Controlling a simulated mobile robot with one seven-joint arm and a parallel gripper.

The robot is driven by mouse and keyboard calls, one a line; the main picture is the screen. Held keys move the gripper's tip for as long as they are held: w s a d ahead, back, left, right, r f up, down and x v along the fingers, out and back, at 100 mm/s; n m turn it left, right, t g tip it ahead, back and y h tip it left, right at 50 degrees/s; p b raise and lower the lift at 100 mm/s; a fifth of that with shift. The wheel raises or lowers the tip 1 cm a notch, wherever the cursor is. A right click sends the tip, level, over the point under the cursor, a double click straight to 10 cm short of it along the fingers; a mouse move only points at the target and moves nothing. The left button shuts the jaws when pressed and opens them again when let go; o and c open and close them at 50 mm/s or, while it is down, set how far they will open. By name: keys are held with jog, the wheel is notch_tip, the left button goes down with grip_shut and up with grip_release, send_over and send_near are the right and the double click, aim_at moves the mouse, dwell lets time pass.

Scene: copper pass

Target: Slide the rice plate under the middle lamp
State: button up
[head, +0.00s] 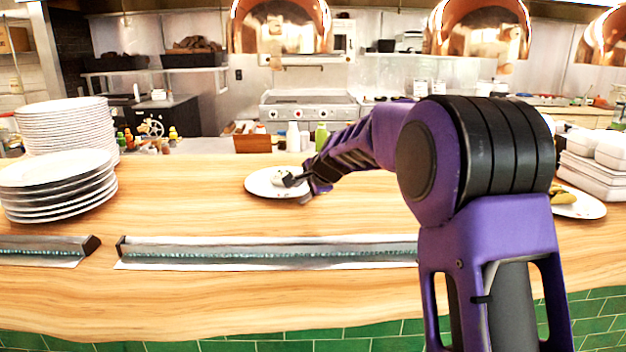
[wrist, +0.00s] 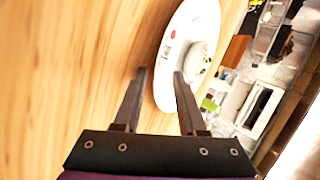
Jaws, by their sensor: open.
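The rice plate (head: 260,187) is white and lies flat on the wooden counter, left of centre in the head view. In the wrist view the plate (wrist: 183,32) carries a white mound of rice (wrist: 197,62) with green bits. My gripper (head: 294,181) is at the plate's right side in the head view. In the wrist view my gripper (wrist: 160,74) is open, with the plate's rim between the fingertips; whether either touches is unclear. The middle lamp (head: 476,30) is a copper dome, right of the plate. My arm hides part of the counter.
A copper lamp (head: 280,26) hangs at left and another (head: 604,40) at far right. Stacked plates (head: 58,190) stand at left. A plate of food (head: 582,207) lies at right, beside white containers (head: 594,170). A metal rail (head: 260,252) runs along the front.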

jog(key=p+v, duration=0.1)
jog(key=v, duration=1.6)
jog(key=shift+a, duration=0.1)
